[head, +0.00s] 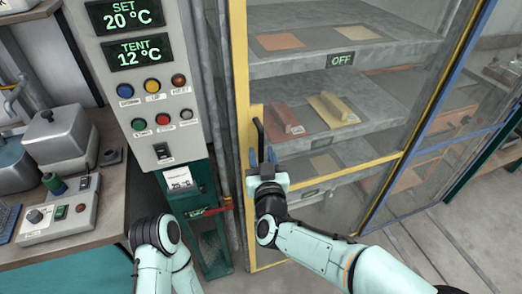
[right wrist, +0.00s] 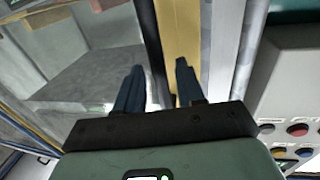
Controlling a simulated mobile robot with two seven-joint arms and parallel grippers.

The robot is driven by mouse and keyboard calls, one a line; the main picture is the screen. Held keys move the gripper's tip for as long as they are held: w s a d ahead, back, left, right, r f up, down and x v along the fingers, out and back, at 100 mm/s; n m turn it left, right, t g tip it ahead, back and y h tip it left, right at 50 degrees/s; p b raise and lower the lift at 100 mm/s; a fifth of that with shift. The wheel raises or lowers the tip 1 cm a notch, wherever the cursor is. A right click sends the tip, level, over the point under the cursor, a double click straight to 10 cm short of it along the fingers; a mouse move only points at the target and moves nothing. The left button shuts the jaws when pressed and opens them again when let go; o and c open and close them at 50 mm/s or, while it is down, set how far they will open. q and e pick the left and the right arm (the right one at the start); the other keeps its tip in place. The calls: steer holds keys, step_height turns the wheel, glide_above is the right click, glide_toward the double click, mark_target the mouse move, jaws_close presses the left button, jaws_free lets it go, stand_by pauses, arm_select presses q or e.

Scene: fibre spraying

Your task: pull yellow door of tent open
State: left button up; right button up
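The yellow-framed tent door (head: 400,159) stands closed, with clear panels showing grey shelves behind. Its black upright bar handle (head: 258,130) is on the left yellow post (head: 243,90). My right gripper (head: 262,157) is at the lower end of this handle, with one blue finger on each side of it. In the right wrist view the two fingers (right wrist: 158,82) are apart, in front of the yellow post (right wrist: 180,35). I cannot tell whether they touch the handle. My left arm shows at the bottom left of the head view; its gripper is out of view.
A control panel (head: 115,75) with green displays and buttons stands left of the door. A red and a yellow tool (head: 333,108) lie on a shelf inside. A bench (head: 100,205) with a grey box is at left. The floor (head: 455,225) at right looks clear.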

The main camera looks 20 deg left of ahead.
steer(key=shift+x, duration=0.9)
steer(key=shift+c, duration=0.3)
steer(key=shift+d, duration=0.1)
jaws_close()
